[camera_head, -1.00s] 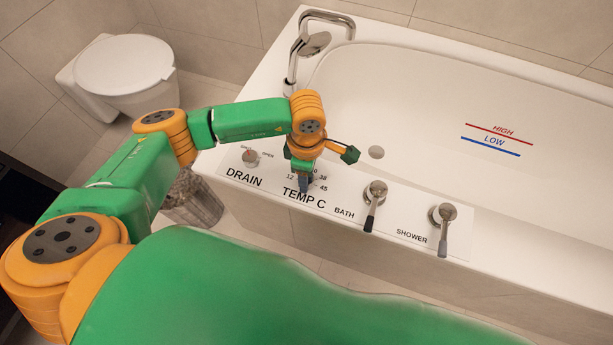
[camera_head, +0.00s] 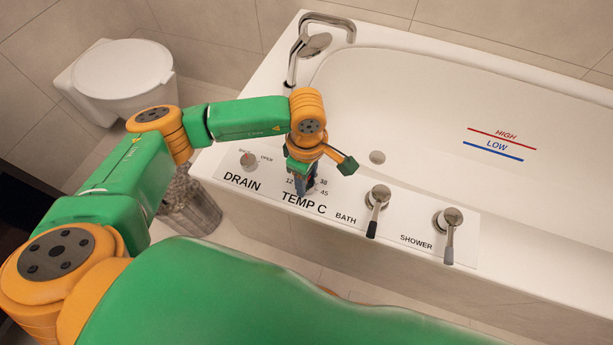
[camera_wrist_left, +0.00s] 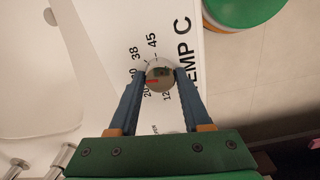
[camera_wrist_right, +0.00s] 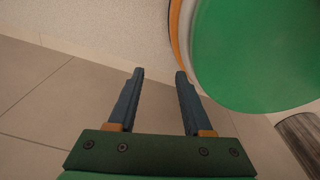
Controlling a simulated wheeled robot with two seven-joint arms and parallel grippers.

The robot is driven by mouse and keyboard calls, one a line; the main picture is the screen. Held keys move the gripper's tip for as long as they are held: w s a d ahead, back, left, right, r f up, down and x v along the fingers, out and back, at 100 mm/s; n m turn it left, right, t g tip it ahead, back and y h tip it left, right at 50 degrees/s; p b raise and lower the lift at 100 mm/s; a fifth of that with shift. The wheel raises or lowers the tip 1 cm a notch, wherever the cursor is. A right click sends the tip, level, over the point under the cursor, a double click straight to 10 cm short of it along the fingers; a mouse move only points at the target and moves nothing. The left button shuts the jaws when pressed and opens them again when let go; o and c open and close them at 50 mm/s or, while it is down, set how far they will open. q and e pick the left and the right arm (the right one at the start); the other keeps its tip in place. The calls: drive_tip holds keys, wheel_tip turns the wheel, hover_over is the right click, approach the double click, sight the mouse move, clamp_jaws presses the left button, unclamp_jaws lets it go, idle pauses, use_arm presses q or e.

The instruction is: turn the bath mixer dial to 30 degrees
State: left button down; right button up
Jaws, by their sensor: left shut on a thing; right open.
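The bath mixer dial (camera_wrist_left: 160,73) is a round metal knob with a red mark on its left side in the left wrist view. A TEMP C scale (camera_head: 304,201) with 12, 20, 30, 38 and 45 surrounds it. The mark faces the 20 and 30 labels; I cannot tell the exact reading, as the left finger partly covers the 30. My left gripper (camera_head: 306,192) is shut on the dial, its fingers (camera_wrist_left: 160,74) on either side. In the head view the gripper hides the dial. My right gripper (camera_wrist_right: 159,75) is open and empty, seen only in its wrist view.
On the same panel, a DRAIN knob (camera_head: 248,160) is left of the dial; the BATH lever (camera_head: 377,198) and SHOWER lever (camera_head: 450,224) are right. A toilet (camera_head: 122,70) is at the back left.

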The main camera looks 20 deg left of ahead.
sight(307, 182)
use_arm(q)
drive_tip(key=shift+c, duration=1.8)
unclamp_jaws()
use_arm(e)
drive_tip(key=shift+a, duration=0.1)
drive_tip(key=shift+s, duration=0.1)
use_arm(q)
wheel_tip(307, 182, up, 6)
drive_tip(key=shift+r+p, duration=0.1)
drive_tip(key=shift+p, duration=0.3)
drive_tip(key=shift+r, duration=0.45)
use_arm(e)
drive_tip(key=shift+s+a+r, duration=0.35)
drive_tip(key=shift+a, duration=0.1)
drive_tip(key=shift+d, duration=0.1)
